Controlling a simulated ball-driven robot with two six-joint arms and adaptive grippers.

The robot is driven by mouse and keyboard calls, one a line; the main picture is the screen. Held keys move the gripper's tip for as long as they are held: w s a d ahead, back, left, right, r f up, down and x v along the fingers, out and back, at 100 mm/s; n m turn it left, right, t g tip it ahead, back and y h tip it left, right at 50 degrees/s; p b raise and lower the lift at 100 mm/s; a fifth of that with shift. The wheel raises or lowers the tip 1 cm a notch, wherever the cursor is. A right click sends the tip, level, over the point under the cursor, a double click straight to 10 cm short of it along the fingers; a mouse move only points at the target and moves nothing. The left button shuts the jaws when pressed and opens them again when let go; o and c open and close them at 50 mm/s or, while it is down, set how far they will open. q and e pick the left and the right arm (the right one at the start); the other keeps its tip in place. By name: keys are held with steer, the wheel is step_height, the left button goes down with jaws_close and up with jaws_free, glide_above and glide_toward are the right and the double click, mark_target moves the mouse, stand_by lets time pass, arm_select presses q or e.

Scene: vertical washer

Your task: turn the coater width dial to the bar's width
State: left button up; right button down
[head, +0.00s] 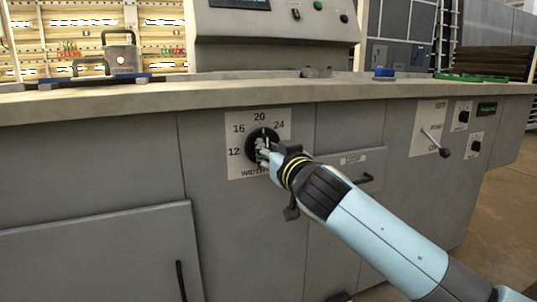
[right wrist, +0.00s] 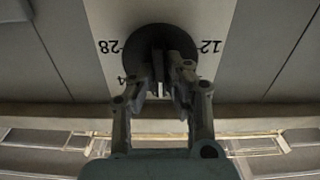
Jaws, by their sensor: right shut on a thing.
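The width dial is a round black knob (head: 254,138) on a pale plate (head: 241,117) on the grey cabinet front. The plate reads 12, 16, 20 and 24, with WIDTH below; my gripper covers its lower right. In the right wrist view the dial (right wrist: 150,38) appears upside down, between 28 and 12. My right gripper (head: 264,154) is shut on the dial's grip, and its fingers (right wrist: 161,92) meet at the dial's middle. A pale mark shows near the dial's top, but I cannot tell its exact setting. I cannot make out the bar's width. My left gripper is not in view.
The worktop edge (head: 150,101) overhangs above the dial. A labelled grey block (head: 122,60) and a blue block (head: 384,72) stand on the worktop.

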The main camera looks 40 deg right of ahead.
steer(key=shift+m, duration=0.3)
steer(key=c, duration=1.4)
jaws_free()
steer(key=shift+o, duration=0.2)
steer(key=v, duration=1.2)
